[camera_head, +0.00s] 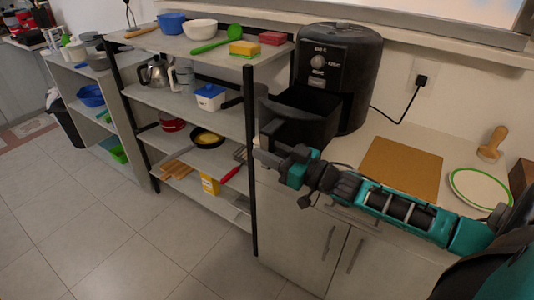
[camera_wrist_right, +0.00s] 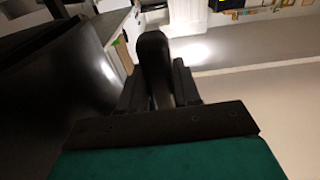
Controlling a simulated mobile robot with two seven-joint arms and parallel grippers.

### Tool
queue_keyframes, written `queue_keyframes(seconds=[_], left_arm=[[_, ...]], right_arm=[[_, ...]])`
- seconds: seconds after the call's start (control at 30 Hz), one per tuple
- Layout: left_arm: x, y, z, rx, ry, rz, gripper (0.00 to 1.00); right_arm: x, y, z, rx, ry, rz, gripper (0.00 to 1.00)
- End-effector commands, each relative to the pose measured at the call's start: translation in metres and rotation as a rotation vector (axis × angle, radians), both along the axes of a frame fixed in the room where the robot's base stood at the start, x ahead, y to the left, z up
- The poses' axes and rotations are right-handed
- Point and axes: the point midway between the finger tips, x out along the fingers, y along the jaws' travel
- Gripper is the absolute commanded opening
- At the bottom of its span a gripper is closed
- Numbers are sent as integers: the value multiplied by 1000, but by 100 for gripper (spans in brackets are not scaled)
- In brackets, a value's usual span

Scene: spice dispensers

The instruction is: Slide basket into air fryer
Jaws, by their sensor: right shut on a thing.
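The black air fryer (camera_head: 338,62) stands upright on the counter by the wall, with a dial on its front. Its black basket (camera_head: 296,112) is pulled partly out toward the front left, and its dark opening shows from above. My right gripper (camera_head: 262,153) is at the front of the basket, shut on the basket handle. In the right wrist view the dark handle (camera_wrist_right: 153,62) stands between the fingers, and the basket's dark side (camera_wrist_right: 70,90) fills the left. The fingertips are partly hidden in the head view. My left gripper is not in view.
A brown board (camera_head: 402,167) and a green-rimmed plate (camera_head: 480,188) lie on the counter right of the fryer. An open shelf (camera_head: 198,44) with bowls, a sponge and a green spoon stands close at the left. A black cable runs to the wall socket.

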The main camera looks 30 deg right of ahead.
Motion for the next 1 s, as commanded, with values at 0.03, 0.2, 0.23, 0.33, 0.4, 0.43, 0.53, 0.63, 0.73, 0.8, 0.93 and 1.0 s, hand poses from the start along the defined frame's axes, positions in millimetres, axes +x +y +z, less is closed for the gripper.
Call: queue_keyframes(seconds=[0.03,0.2,0.23,0.33,0.4,0.43,0.53,0.63,0.73,0.8,0.93,1.0], left_arm=[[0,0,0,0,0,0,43],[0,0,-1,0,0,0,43],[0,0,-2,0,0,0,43],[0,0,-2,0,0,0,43],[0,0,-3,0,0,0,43],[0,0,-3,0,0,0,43],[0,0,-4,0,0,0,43],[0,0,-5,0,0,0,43],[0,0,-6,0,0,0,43],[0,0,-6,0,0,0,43],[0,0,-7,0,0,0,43],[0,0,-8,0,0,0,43]], right_arm=[[1,-2,2,-6,-8,2,0],[3,-6,3,-5,-7,1,0],[3,-7,3,-5,-7,1,0],[4,-10,3,-5,-7,1,0],[5,-11,3,-5,-7,1,0],[6,-12,2,-5,-7,1,0],[7,-15,3,-6,-8,2,0],[8,-17,2,-6,-8,2,0],[9,-20,2,-6,-8,2,0],[10,-21,2,-6,-8,2,0],[11,-25,2,-6,-7,2,0],[12,-27,2,-6,-7,1,0]])
